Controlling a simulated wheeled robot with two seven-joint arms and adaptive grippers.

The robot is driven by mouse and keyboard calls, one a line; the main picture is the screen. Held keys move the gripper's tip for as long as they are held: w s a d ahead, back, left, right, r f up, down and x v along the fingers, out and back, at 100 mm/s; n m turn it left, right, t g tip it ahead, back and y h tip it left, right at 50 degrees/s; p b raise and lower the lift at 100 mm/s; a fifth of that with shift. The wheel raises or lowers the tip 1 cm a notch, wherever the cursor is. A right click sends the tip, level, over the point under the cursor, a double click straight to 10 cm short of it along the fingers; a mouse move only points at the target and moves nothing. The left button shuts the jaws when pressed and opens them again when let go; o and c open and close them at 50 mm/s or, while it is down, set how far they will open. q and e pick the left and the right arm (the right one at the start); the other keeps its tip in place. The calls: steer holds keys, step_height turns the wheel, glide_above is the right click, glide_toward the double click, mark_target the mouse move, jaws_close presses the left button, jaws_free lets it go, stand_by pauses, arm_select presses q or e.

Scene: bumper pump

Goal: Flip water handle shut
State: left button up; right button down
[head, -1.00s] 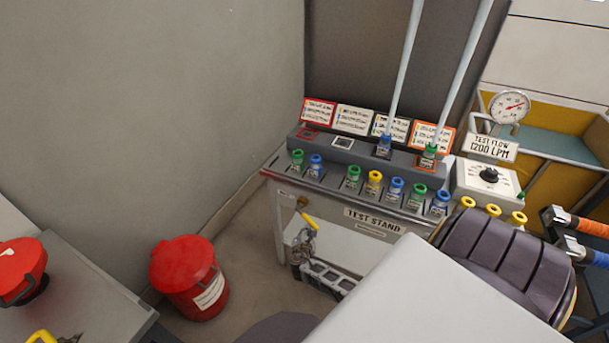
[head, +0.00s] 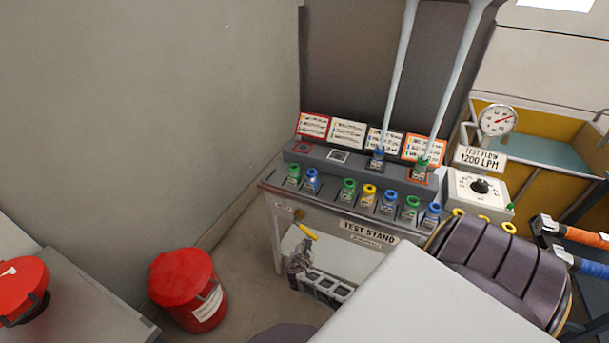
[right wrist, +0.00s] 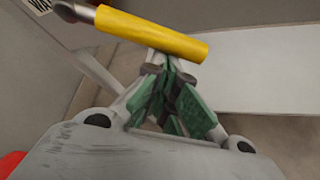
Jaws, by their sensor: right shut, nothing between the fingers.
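The water handle (head: 307,232) is a yellow lever on the front of the test stand (head: 330,221), below its top at the left end. It slants down to the right. In the right wrist view the yellow grip (right wrist: 152,36) crosses the top of the picture, with its metal end at the upper left. My right gripper (head: 299,247) is just below the handle in the head view. Its green-padded fingers (right wrist: 168,62) are shut and empty, with the tips at the grip's underside; I cannot tell whether they touch. My left gripper is not in view.
Colored couplings (head: 369,193) line the stand's top, with two pale hoses rising behind. A flow gauge (head: 498,120) and a dial box (head: 478,188) stand at right. A red bin (head: 181,275) stands on the floor at left. Some floor is free between bin and stand.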

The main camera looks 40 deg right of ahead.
mark_target(312, 236)
steer(key=shift+n+g, duration=0.5)
steer(key=shift+n, duration=0.1)
steer(key=shift+s+d+r+p, duration=0.15)
steer(key=shift+s+r+p, duration=0.2)
steer(key=shift+r+p, duration=0.45)
steer(key=shift+s+d+r+p, duration=0.2)
steer(key=shift+s+r+p, duration=0.2)
steer(key=shift+p, duration=0.85)
steer(key=shift+s+d+r+p, duration=0.15)
steer(key=shift+s+r+p, duration=0.15)
steer(key=shift+r+p, duration=0.5)
steer(key=shift+s+r+p, duration=0.1)
steer(key=shift+r+p, duration=0.1)
steer(key=shift+p, duration=0.45)
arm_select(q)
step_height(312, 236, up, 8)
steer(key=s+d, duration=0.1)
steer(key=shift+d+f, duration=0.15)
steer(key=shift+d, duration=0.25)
arm_select(e)
steer(key=shift+s+d+r, duration=0.1)
steer(key=shift+r, duration=0.1)
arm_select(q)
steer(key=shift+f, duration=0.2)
arm_select(e)
steer(key=shift+f, duration=0.15)
